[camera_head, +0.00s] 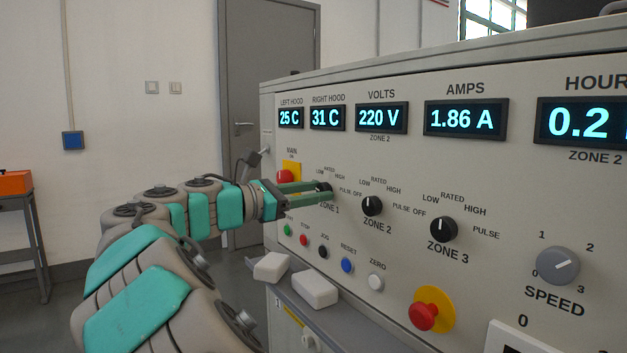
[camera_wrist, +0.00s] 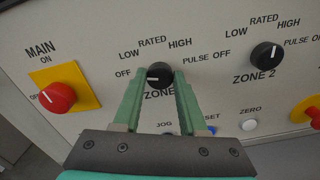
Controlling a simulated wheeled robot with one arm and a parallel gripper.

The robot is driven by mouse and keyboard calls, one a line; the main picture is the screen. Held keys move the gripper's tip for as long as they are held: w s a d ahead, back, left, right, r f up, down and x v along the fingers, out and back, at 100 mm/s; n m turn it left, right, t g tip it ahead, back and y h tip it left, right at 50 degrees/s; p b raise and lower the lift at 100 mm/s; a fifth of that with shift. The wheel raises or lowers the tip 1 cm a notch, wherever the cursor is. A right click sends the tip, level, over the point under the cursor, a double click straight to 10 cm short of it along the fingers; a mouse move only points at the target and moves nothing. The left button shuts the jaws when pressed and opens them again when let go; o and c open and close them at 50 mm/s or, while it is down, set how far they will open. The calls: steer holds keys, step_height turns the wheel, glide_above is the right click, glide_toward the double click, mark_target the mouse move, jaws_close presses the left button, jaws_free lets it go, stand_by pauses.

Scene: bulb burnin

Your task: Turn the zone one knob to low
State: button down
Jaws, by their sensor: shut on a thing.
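The zone one knob (camera_wrist: 159,75) is a small black dial on the white panel, above the partly covered ZONE 1 label. Its pale pointer mark seems to face left toward OFF; LOW is printed up and to its left. My gripper (camera_wrist: 160,79) is shut on the knob, with one green finger on each side. In the head view, the knob (camera_head: 325,190) shows only in part at the tips of my gripper (camera_head: 322,192), which reaches in from the left.
The zone two knob (camera_head: 372,205) and zone three knob (camera_head: 444,229) sit to the right. A red main knob (camera_wrist: 57,97) on a yellow plate is to the left. Several push buttons line the panel below. Two white blocks (camera_head: 315,290) lie on the ledge.

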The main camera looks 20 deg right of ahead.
steer(key=shift+r+m+p, duration=0.35)
steer(key=shift+m+p, duration=0.15)
steer(key=shift+p, duration=0.55)
steer(key=shift+f+m+p, duration=0.2)
steer(key=shift+m+p, duration=0.15)
steer(key=shift+m, duration=0.25)
steer(key=shift+f+m+b, duration=0.2)
steer(key=shift+m+b, duration=0.45)
steer(key=shift+m, duration=1.65)
steer(key=shift+c, duration=2.3)
jaws_free()
steer(key=shift+a, duration=0.1)
